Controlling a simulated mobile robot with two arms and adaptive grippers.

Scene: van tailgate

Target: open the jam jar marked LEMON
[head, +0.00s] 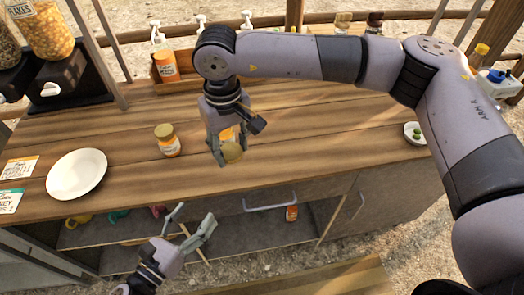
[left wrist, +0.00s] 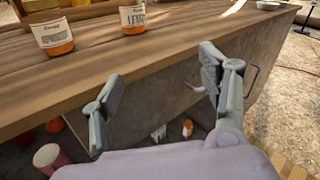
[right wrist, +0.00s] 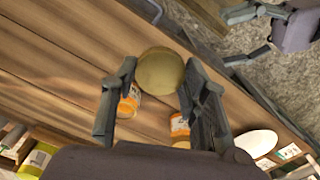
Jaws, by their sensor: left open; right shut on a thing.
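My right gripper (head: 231,155) is shut on a round gold lid (head: 232,150), held above the counter's front part. The lid also shows large between the fingers in the right wrist view (right wrist: 160,70). An orange jar with a white label (right wrist: 130,100) stands on the counter beyond the lid and looks apart from it. In the left wrist view a jar whose label seems to read LEMON (left wrist: 132,19) stands upright on the counter; its top is cut off. A second orange jar with a gold lid (head: 167,141) stands to the left. My left gripper (head: 190,225) is open and empty, below the counter's front edge.
A white plate (head: 77,174) and two cards (head: 20,166) lie at the left. A dish with green bits (head: 415,133) is at the right. A wooden crate (head: 190,79) stands at the back. Below the counter are open shelves with a small jar (head: 292,213) and a handle (head: 270,204).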

